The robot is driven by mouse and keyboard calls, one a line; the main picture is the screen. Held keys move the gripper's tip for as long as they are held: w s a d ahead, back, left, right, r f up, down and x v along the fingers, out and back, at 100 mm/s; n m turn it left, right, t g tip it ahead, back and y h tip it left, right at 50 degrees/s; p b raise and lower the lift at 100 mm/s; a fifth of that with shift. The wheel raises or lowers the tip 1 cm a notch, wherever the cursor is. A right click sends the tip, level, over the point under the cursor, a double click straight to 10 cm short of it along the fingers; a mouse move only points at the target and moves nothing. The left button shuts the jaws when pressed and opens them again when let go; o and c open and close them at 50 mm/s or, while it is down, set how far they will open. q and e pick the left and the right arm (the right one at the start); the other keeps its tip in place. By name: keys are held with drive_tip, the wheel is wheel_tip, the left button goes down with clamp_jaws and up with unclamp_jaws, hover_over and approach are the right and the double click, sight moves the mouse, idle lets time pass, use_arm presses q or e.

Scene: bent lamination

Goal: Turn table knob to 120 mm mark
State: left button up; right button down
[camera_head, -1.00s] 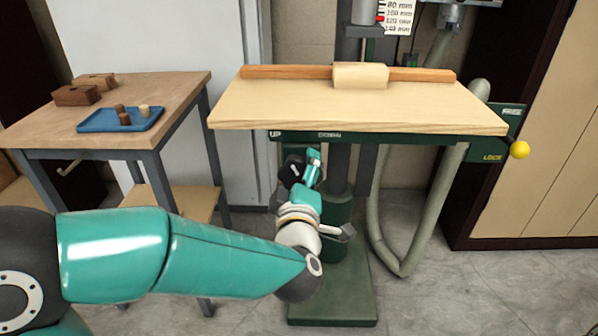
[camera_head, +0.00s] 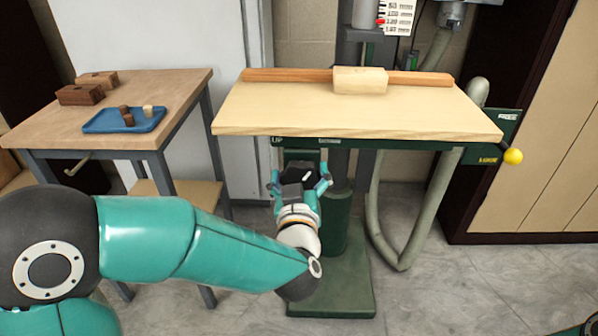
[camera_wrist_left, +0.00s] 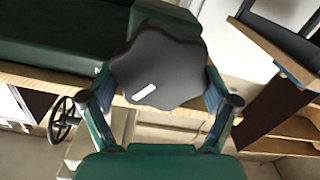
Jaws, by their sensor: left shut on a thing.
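The black lobed table knob (camera_wrist_left: 155,62) with a white mark fills the middle of the left wrist view. My left gripper (camera_wrist_left: 160,95) is shut on it, one finger on each side. In the head view the left gripper (camera_head: 301,180) is below the front edge of the drill table (camera_head: 350,115), and its hand hides much of the knob. The white scale (camera_head: 397,16) with a red pointer (camera_head: 381,21) is at the top, cut off by the frame; its numbers are too blurred to read surely. My right gripper is not in view.
A wooden block (camera_head: 360,80) rests against the fence (camera_head: 290,75) on the drill table. A yellow-tipped lever (camera_head: 513,156) sticks out at the right. A side table (camera_head: 185,90) with a blue tray (camera_head: 100,124) stands left. A grey hose (camera_head: 425,225) hangs behind.

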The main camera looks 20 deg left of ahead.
use_arm(q)
drive_tip(key=shift+d+r+m, duration=0.15)
drive_tip(key=shift+r+m, duration=0.2)
drive_tip(key=shift+m, duration=0.05)
drive_tip(key=o, duration=0.9)
drive_tip(key=shift+f, duration=0.15)
drive_tip(key=shift+v, duration=3.75)
